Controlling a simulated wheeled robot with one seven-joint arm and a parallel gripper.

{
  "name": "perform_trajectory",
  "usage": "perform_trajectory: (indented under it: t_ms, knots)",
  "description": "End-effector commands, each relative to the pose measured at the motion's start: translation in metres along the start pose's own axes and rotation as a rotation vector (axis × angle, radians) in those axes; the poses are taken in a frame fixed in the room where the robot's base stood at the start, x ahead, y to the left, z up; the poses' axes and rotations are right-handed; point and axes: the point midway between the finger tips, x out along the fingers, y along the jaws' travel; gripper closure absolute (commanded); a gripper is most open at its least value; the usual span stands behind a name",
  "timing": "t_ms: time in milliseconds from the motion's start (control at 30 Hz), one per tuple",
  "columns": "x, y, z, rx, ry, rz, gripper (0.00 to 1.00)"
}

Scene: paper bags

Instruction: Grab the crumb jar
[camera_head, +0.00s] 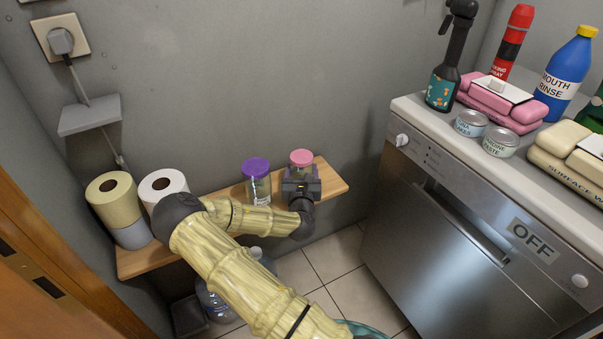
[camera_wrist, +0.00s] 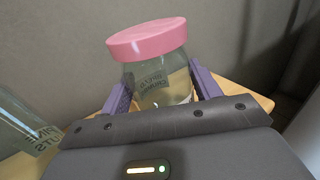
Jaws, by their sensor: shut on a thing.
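The crumb jar is a clear jar with a pink lid (camera_head: 301,157) at the right part of the wooden wall shelf (camera_head: 334,184). In the wrist view the jar (camera_wrist: 150,72) shows its label, partly readable. My gripper (camera_head: 302,174) is at the jar from the front. In the wrist view its two purple fingers (camera_wrist: 161,84) are on either side of the jar's body, shut on it. The jar's lower part is hidden by my gripper, so I cannot tell whether its base touches the shelf.
A purple-lidded jar (camera_head: 257,181) stands close left of the crumb jar; its glass also shows in the wrist view (camera_wrist: 25,125). Paper rolls (camera_head: 115,198) stand at the shelf's left. A dishwasher (camera_head: 455,225) topped with cans and bottles is at right. The wall is close behind.

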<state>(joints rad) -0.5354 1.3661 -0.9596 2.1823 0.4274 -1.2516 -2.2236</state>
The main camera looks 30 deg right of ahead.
Motion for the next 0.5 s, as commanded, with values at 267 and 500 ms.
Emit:
perform_trajectory:
  t_ms: [267, 500]
  knots:
    - [0.0, 0.001, 0.053, 0.001, -0.004, 0.001, 0.66]
    - [0.0, 0.0, 0.09, 0.0, -0.002, 0.001, 0.66]
